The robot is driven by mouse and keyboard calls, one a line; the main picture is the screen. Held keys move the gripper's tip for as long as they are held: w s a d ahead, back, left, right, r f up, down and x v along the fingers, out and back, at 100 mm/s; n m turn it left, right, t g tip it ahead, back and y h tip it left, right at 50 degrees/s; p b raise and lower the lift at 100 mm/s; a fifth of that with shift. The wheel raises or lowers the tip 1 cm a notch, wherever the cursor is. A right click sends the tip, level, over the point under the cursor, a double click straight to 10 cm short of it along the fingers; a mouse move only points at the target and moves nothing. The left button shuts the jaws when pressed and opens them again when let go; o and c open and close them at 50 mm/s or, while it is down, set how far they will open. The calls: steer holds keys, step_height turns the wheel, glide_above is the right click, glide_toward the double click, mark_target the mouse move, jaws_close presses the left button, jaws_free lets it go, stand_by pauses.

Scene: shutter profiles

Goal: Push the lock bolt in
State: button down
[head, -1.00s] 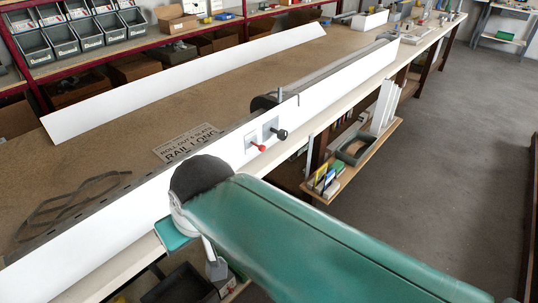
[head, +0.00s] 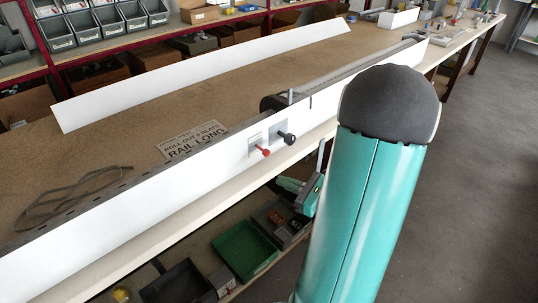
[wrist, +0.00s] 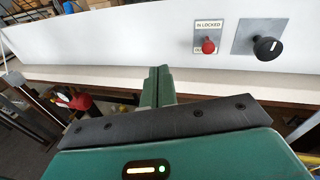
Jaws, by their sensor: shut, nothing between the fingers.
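The lock bolt has a red knob (head: 264,152) that stands out from the white rail's front face, left of a black knob (head: 289,138). In the wrist view the red knob (wrist: 208,46) sits on a label plate reading "IN LOCKED" above and "OUT" below, the rest hidden behind the knob. The black knob (wrist: 267,47) is on a grey plate to its right. My gripper (wrist: 160,74) is shut and empty, lower and to the left of the red knob, apart from it. In the head view my arm partly hides the gripper (head: 300,188) beside the bench edge.
The long white rail (head: 190,190) runs along the bench's front edge. A second white profile (head: 200,75) lies farther back. Bins, including a green one (head: 243,248), sit on a shelf below the bench.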

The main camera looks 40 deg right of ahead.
mark_target(268, 153)
steer(key=s+d+f+m+t+h, duration=0.1)
steer(key=s+d+f+m+h, duration=0.1)
steer(key=s+d+m+h, duration=0.3)
steer(key=shift+n+y, duration=0.4)
steer(key=w, duration=1.6)
steer(key=shift+d+f, duration=0.1)
steer(key=shift+d, duration=0.2)
steer(key=w, duration=0.2)
steer(key=shift+w, duration=0.5)
steer(key=shift+w+a, duration=0.1)
